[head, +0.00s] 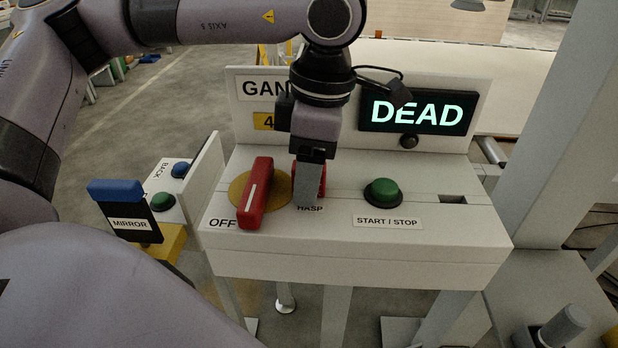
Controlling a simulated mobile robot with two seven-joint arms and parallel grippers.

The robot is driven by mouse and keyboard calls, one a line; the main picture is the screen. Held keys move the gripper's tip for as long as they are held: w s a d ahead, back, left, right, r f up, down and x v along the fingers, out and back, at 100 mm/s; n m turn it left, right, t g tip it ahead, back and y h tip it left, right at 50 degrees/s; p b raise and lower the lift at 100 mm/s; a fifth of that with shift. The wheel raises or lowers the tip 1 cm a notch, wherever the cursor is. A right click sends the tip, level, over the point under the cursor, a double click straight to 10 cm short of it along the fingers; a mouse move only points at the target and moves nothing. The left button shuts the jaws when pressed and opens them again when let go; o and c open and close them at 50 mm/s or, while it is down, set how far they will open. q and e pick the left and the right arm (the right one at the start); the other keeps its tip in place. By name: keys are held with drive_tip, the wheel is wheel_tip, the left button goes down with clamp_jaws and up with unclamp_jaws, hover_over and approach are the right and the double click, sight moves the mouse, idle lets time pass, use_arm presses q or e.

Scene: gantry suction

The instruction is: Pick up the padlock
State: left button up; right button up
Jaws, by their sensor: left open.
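My left gripper (306,196) comes down from above onto the white control console, at the HASP label (310,208). Its fingers point down and look open. A red part (323,181) shows just behind and to the right of the fingers. It is mostly hidden by them, and I cannot tell whether it is the padlock or the hasp. I see no other thing that I can name as the padlock. I cannot tell whether the fingers touch the red part. My right gripper is not in view.
The red rotary handle (256,194) stands close left of my gripper, by the OFF label. A green START / STOP button (383,191) is to the right. The upright panel with a DEAD display (418,110) rises behind. A small side box (170,187) and MIRROR sign (130,224) stand left.

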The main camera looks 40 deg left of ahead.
use_arm(q)
clamp_jaws()
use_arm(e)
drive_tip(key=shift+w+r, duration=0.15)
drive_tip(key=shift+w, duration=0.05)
